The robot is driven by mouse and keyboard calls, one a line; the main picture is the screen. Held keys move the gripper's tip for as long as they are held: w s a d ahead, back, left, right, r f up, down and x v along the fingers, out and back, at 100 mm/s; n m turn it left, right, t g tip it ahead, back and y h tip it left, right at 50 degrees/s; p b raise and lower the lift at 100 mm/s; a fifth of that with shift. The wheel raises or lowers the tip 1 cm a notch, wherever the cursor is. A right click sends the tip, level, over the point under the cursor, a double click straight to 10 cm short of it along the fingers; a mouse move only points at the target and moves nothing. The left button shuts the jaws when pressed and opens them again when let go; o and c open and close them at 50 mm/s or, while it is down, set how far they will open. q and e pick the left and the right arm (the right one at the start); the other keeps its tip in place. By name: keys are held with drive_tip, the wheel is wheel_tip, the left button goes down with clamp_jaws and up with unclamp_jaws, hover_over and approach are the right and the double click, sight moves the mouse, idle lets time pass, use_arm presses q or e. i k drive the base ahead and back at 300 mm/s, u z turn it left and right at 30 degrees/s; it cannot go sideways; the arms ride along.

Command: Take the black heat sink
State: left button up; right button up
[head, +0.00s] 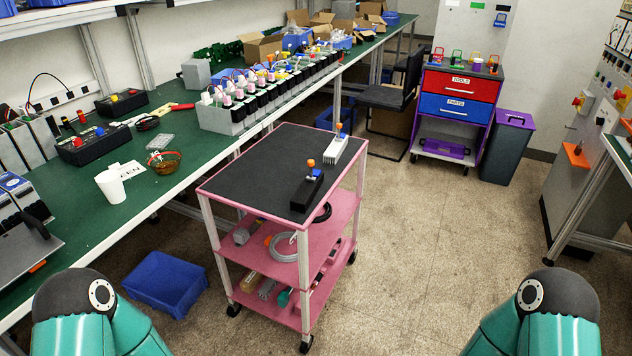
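The black heat sink (306,194) is a dark block with an orange and blue piece on its far end. It stands on the black top of the pink cart (258,178), near the right front edge. A similar light grey or white block (345,153), also with an orange and blue piece, stands behind it near the cart's far right corner. The two blocks are apart. Neither gripper is in view.
A green workbench (110,210) with a white cup, a basket and devices runs along the left. A blue bin (167,284) lies on the floor left of the cart. A drawer cabinet (458,92) and dark bin (508,148) stand at the back. Floor right of the cart is clear.

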sight(303, 198)
drive_tip(key=z, duration=0.15)
drive_tip(key=i, duration=0.95)
drive_tip(key=u, duration=2.4)
drive_tip(key=k, duration=1.15)
drive_tip(key=z, duration=0.6)
drive_tip(key=i, duration=0.8)
drive_tip(key=z, duration=0.3)
